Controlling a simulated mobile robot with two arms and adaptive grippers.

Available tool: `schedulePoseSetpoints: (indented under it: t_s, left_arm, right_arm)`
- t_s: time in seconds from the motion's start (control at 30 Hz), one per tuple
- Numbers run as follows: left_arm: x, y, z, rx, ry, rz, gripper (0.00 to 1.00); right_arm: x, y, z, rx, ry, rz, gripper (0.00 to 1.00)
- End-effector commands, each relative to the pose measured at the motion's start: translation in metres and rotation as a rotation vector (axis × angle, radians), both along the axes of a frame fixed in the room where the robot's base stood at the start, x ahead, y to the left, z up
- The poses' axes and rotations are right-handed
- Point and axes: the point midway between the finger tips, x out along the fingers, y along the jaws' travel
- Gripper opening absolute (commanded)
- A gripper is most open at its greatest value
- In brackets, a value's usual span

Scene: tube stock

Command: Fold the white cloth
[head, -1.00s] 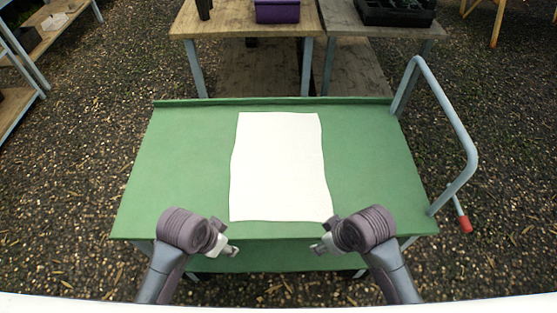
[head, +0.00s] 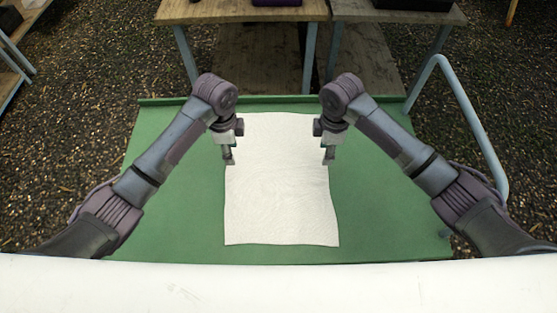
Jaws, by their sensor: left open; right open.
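The white cloth (head: 280,195) lies spread flat and unfolded on the green cart top (head: 180,200), its long sides running away from me. My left gripper (head: 230,160) is open and empty over the cloth's left edge, past its middle toward the far end. My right gripper (head: 329,160) is open and empty over the right edge at about the same distance. Both point downward. Parts of the cloth's side edges are hidden behind the grippers. I cannot tell whether the fingertips touch the cloth.
A blue-grey handle (head: 470,110) rises at the cart's right side. A raised green lip (head: 170,100) runs along its far edge. Wooden tables (head: 240,10) stand beyond, with a purple container (head: 277,2) on one. Green surface is free on both sides of the cloth.

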Motion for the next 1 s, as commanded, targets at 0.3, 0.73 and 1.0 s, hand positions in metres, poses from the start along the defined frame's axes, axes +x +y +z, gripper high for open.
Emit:
schedulePoseSetpoints:
  t_s: [0.3,0.73,1.0]
  left_arm:
    - [-0.001,0.000,-0.044,0.002,0.005,0.000,0.48]
    - [-0.001,0.000,-0.078,0.001,0.001,0.000,0.48]
    - [-0.001,0.000,-0.080,0.001,0.001,0.000,0.48]
  right_arm:
    - [-0.001,-0.001,-0.044,-0.002,0.004,-0.001,0.48]
    - [0.000,0.000,-0.078,-0.001,0.000,0.000,0.48]
    - [-0.001,0.000,-0.079,0.000,0.000,-0.001,0.48]
